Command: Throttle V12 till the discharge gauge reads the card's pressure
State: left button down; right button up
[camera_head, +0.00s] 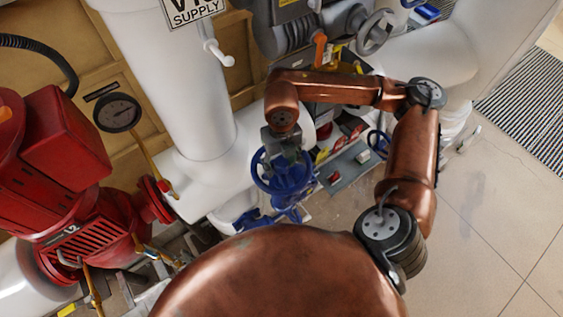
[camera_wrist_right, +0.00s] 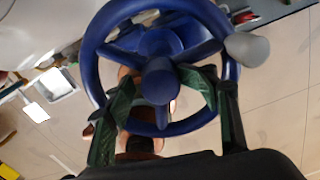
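A blue handwheel (camera_head: 284,186) sits low at the middle of the head view. It fills the upper middle of the right wrist view (camera_wrist_right: 158,80), with a grey knob (camera_wrist_right: 247,48) on its rim. My right gripper (camera_head: 283,158) is at the wheel. In the wrist view its two fingers (camera_wrist_right: 160,88) are spread, one on each side of the hub, across the wheel's face. I cannot tell how firmly they touch spokes or rim. No pressure card is legible. My left gripper is out of view.
A red pump (camera_head: 70,170) stands at the left. A thick white pipe (camera_head: 180,80) with a supply sign (camera_head: 195,10) rises behind the wheel. A grey handwheel (camera_head: 375,32) and orange lever (camera_head: 319,50) are at the top. Tiled floor at the right is clear.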

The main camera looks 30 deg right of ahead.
jog(key=shift+w+r+p, duration=0.1)
jog(key=shift+r+p, duration=1.45)
jog(key=shift+r, duration=1.75)
notch_tip(320, 180, up, 6)
jog(key=p, duration=0.3)
